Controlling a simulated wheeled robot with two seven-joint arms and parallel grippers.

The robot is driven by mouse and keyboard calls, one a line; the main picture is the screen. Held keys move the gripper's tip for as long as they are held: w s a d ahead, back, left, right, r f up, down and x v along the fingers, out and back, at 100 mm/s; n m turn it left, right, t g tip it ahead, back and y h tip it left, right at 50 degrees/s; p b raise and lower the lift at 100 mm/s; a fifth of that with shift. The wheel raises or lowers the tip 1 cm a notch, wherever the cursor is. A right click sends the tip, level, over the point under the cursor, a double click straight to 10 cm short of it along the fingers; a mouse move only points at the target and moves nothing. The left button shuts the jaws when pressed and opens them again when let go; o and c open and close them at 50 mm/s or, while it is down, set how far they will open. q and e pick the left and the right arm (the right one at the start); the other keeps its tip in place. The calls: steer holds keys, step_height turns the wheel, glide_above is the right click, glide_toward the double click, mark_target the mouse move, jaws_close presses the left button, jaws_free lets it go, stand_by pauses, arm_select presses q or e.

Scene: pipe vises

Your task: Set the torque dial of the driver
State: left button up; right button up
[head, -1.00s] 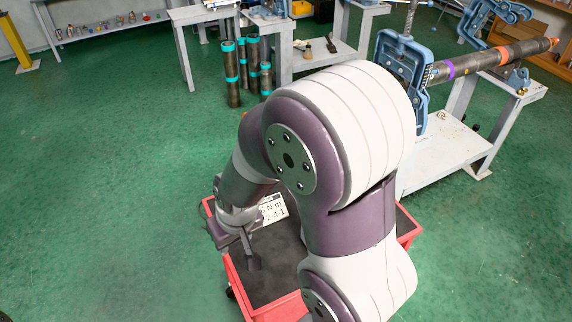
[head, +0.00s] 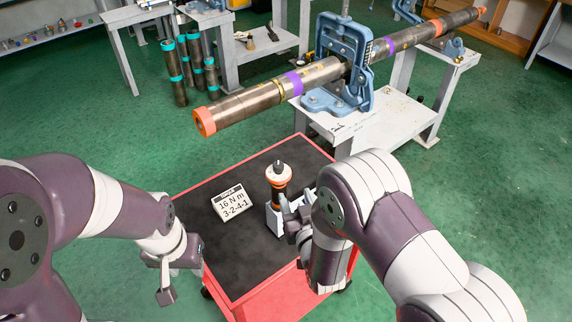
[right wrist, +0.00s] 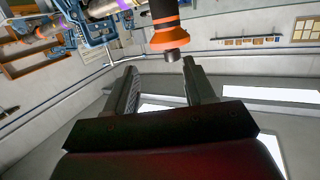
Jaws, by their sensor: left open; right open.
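The driver (head: 278,183) stands upright on the red cart, in a pale holder (head: 274,218). It has an orange collar, a dark tip and a dark body. My right gripper (head: 291,212) is open beside the driver's lower part in the head view, which partly hides the contact. In the right wrist view the driver's orange collar (right wrist: 172,38) and short dark tip lie beyond the open fingers (right wrist: 160,72), with nothing seen between them. My left gripper (head: 172,277) is open and empty at the cart's left edge. Dial markings are too small to read.
A card (head: 231,203) on the cart's black top (head: 240,255) reads "16 N m" and "3-2-4-1". Behind the cart, a long pipe (head: 250,104) in a blue vise (head: 341,62) overhangs towards the left. The cart's left front top is clear.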

mark_target(280, 169)
steer(key=shift+t+y, duration=0.4)
steer(key=shift+t, duration=0.4)
steer(key=p+x, duration=0.1)
steer(key=x, duration=0.2)
steer(key=a+p+x, duration=0.1)
steer(key=x, duration=0.3)
steer(key=r+p+x, duration=0.1)
steer(key=x, duration=0.2)
steer(key=shift+a+r+p, duration=0.1)
steer(key=shift+a+p, duration=0.1)
steer(key=shift+p, duration=0.1)
steer(key=shift+w+a, duration=0.1)
steer(key=shift+w, duration=0.4)
steer(key=shift+c, duration=0.3)
steer(key=c, duration=0.9)
